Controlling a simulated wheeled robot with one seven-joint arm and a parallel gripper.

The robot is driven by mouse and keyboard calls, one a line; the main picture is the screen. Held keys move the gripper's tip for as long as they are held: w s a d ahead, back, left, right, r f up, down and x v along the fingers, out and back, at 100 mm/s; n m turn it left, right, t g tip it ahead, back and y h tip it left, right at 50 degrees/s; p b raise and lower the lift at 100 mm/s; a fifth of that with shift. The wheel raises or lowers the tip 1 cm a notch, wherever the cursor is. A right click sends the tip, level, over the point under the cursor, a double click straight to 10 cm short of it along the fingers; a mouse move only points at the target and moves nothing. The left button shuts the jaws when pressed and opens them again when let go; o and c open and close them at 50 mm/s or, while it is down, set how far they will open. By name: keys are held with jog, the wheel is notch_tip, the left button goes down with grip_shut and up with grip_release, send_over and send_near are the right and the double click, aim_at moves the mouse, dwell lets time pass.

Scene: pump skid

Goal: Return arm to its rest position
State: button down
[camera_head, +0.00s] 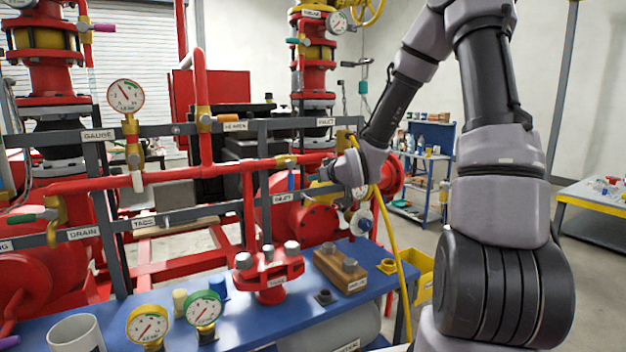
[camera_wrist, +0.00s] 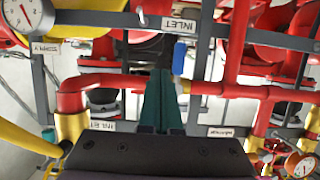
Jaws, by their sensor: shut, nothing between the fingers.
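My arm reaches up at the right of the head view and bends down toward the pump skid. Its wrist ends in front of the red pipework, near the INLET labels. In the wrist view my gripper (camera_wrist: 163,80) shows as teal fingers, shut together with nothing between them. They point toward the grey rail and red pipes, with an upside-down INLET label (camera_wrist: 178,24) beyond the tips. A blue-handled part (camera_wrist: 180,56) appears just right of the fingertips. I cannot tell how far they are from it. The fingers are not clear in the head view.
Red pipes (camera_head: 197,110) and grey rails (camera_head: 180,216) stand close by. A yellow hose (camera_head: 391,235) hangs near my arm. Open floor lies at right.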

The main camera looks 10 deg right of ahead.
jog(key=s+d+r+m+g, duration=0.2)
jog(key=s+r, duration=0.3)
jog(key=s, duration=0.5)
jog(key=s+d+r+m+g+h, duration=0.1)
jog(key=s+r, duration=0.4)
jog(key=s, duration=0.6)
jog(key=s+d+r+m+g+h, duration=0.1)
jog(key=s+d+r+m+g, duration=0.1)
jog(key=s, duration=0.9)
notch_tip(320, 180, up, 3)
jog(key=m+g, duration=0.1)
jog(key=m, duration=0.1)
jog(key=shift+d+m, duration=0.35)
jog(key=shift+m, duration=0.05)
